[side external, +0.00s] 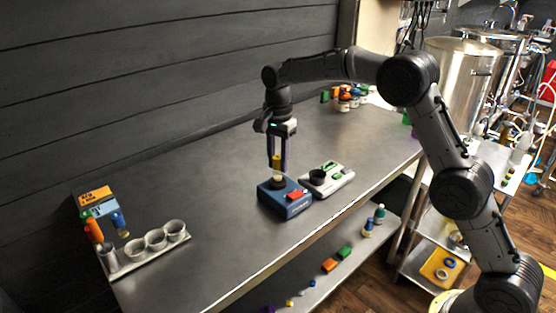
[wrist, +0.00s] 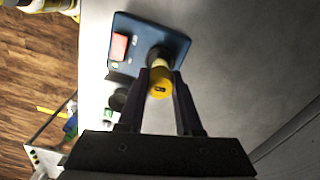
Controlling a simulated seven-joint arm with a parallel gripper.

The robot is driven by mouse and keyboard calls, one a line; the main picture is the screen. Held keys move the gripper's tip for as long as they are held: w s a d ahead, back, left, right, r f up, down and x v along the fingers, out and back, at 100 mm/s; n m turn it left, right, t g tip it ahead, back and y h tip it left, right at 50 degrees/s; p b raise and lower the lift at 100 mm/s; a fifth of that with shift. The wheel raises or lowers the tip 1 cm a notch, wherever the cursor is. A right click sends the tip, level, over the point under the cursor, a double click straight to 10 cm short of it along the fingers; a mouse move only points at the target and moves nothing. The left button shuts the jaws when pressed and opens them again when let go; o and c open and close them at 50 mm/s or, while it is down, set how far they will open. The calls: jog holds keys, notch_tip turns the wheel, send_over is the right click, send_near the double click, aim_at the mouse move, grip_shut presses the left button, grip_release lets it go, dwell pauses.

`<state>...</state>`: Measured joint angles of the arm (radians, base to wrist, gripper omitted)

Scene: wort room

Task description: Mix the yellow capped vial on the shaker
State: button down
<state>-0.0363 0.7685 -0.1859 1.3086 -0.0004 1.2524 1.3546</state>
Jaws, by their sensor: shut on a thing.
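The yellow capped vial (wrist: 158,86) is between the fingertips of my gripper (wrist: 160,82) in the wrist view, with its cap toward the camera. In the side view my gripper (side external: 277,163) points down, shut on the vial, whose yellow cap (side external: 277,162) shows between the fingers. The blue shaker (side external: 284,200) stands on the steel bench directly below, with a red button on its top.
A white device (side external: 327,181) with a dark round top stands right beside the shaker. A rack of cups (side external: 142,253) and coloured vials are at the bench's left end. Several small bottles (side external: 346,100) stand at the far end. Bench space left of the shaker is clear.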

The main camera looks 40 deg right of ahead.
jog(key=shift+f, duration=0.5)
dwell(1.0)
jog(key=shift+r, duration=0.1)
dwell(1.8)
jog(key=shift+r, duration=3.05)
